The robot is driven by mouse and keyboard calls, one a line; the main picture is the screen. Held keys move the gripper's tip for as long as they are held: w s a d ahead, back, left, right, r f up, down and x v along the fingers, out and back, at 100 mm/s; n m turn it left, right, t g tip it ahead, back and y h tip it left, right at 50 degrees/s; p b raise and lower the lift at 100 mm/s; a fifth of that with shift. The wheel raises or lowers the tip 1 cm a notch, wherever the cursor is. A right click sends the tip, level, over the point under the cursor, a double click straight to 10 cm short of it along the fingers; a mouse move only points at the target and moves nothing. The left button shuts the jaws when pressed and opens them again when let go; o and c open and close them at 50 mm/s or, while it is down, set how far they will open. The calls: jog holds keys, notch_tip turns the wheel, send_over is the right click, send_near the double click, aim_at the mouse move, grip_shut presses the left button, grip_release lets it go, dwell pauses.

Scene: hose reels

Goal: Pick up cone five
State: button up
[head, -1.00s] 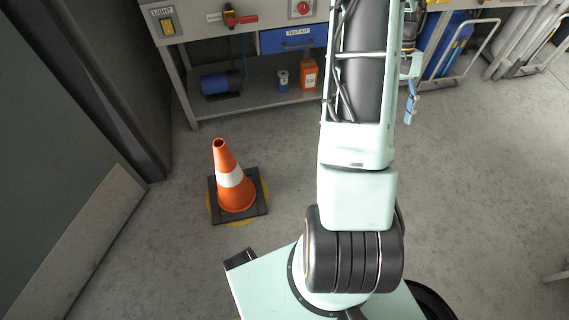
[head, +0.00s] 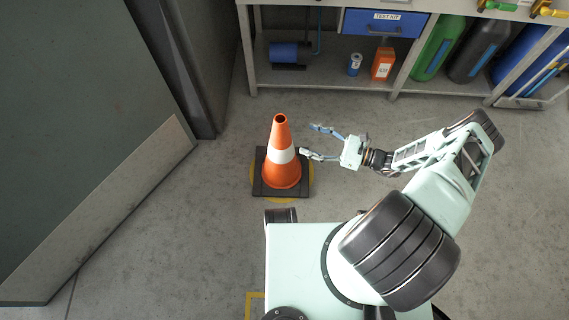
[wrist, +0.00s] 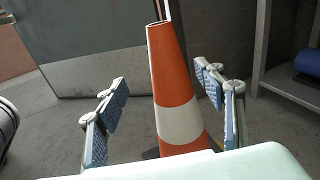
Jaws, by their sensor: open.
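An orange traffic cone (head: 281,172) with a white band stands upright on a dark square base, over a yellow floor marking. No number shows on it. My gripper (head: 312,140) is open and empty, just right of the cone, with its fingers pointing left towards it. In the wrist view the cone (wrist: 174,85) appears between the two spread blue-padded fingers (wrist: 160,92), ahead of them. I see no contact clearly; the near finger looks close to the cone's side in the head view. The cone's foot is partly hidden in the wrist view.
A grey workbench (head: 325,76) stands behind, with a blue drawer (head: 384,23), an orange container (head: 383,64) and gas cylinders (head: 438,48) around it. A large dark door panel (head: 85,130) is at left. Floor between cone and bench is clear.

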aim_at(288, 130)
jog(key=shift+m+t, duration=0.6)
jog(key=b+x, duration=0.1)
jog(key=x, duration=1)
jog(key=shift+w+a+f+b, duration=0.15)
jog(key=shift+w+a+b, duration=0.1)
jog(key=shift+b, duration=0.05)
jog(key=shift+c, duration=0.4)
grip_shut()
